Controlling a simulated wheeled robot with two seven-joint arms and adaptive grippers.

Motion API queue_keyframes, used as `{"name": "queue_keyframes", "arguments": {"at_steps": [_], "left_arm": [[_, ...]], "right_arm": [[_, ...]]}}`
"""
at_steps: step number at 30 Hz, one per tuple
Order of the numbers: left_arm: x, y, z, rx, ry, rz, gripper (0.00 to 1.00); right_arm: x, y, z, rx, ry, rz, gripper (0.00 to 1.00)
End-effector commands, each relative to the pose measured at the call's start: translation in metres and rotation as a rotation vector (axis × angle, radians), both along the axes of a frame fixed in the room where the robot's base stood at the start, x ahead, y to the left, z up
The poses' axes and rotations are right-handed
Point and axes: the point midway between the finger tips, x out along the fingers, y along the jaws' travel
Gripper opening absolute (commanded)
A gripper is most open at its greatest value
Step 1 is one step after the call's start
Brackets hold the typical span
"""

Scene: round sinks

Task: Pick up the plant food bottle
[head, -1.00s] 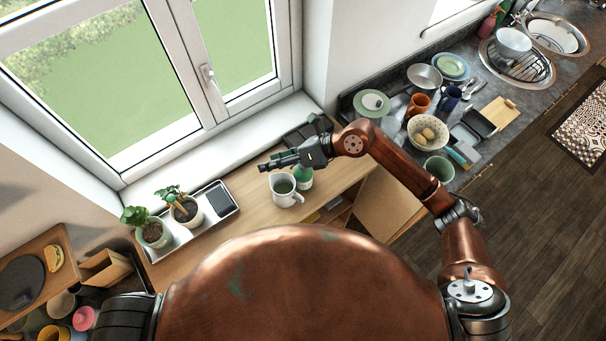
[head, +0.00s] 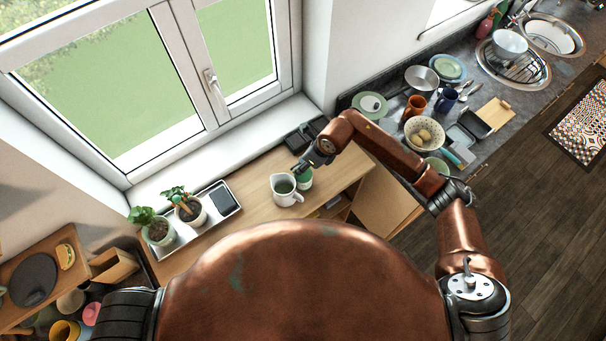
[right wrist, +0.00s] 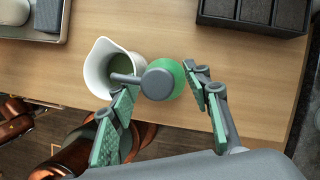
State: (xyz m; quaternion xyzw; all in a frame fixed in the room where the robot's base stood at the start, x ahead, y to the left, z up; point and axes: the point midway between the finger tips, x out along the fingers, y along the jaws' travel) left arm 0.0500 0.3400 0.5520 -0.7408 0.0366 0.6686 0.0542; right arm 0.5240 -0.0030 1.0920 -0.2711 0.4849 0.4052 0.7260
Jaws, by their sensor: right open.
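The plant food bottle (head: 304,179) is green and stands on the wooden counter, just right of a white jug. In the right wrist view the bottle (right wrist: 178,80), with a grey cap on top, shows between the fingers of my right gripper (right wrist: 160,92). The fingers are spread apart, with the bottle near their tips and no clear contact. In the head view my right gripper (head: 303,166) is above the bottle and hides part of it. The left gripper is not seen.
The white jug (head: 284,190) with green contents is close beside the bottle; it is also in the right wrist view (right wrist: 97,66). A metal tray (head: 163,249) with potted plants stands left. A black divided box (right wrist: 252,12) is behind. The counter in front is bare.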

Motion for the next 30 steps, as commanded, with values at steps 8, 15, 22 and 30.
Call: {"name": "queue_keyframes", "arguments": {"at_steps": [8, 15, 22, 30], "left_arm": [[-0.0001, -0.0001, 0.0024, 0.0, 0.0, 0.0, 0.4], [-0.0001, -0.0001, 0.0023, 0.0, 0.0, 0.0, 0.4], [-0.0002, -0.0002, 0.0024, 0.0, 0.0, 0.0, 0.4], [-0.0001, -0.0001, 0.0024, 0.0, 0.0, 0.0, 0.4]], "right_arm": [[0.0013, 0.0028, -0.0092, 0.0, 0.0, 0.001, 0.44], [0.0011, 0.0028, -0.009, 0.0, 0.0, 0.001, 0.32], [0.0012, 0.0027, -0.0087, 0.0, 0.0, 0.001, 0.16], [0.0012, 0.0028, -0.0086, 0.0, 0.0, 0.001, 0.0]]}}
